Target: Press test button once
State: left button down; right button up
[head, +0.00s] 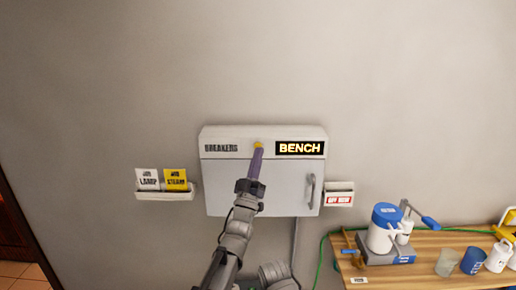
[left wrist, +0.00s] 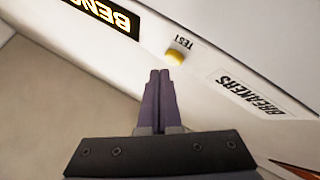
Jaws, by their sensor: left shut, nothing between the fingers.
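The yellow test button (head: 258,145) is on the upper front strip of the white breaker box (head: 220,180), between the BREAKERS label and the lit BENCH sign (head: 300,148). In the left wrist view the button (left wrist: 178,52) shows beside the word TEST. My left gripper (head: 256,153) is shut and empty, its purple fingers pointing up at the button. In the left wrist view the fingertips (left wrist: 160,74) are just short of the button in the picture; whether they touch it I cannot tell. My right gripper is not in view.
A card holder (head: 165,194) with LAMP and STEAM cards is left of the box. A small holder with a red-lettered card (head: 339,199) is on the right. A wooden bench (head: 430,272) at lower right bears a blue-lidded device (head: 385,235) and cups. The wall above is clear.

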pick_arm(q)
jog(key=shift+s, duration=0.1)
jog(key=s, duration=0.5)
dwell(0.5)
jog(key=shift+w, duration=0.1)
dwell(0.4)
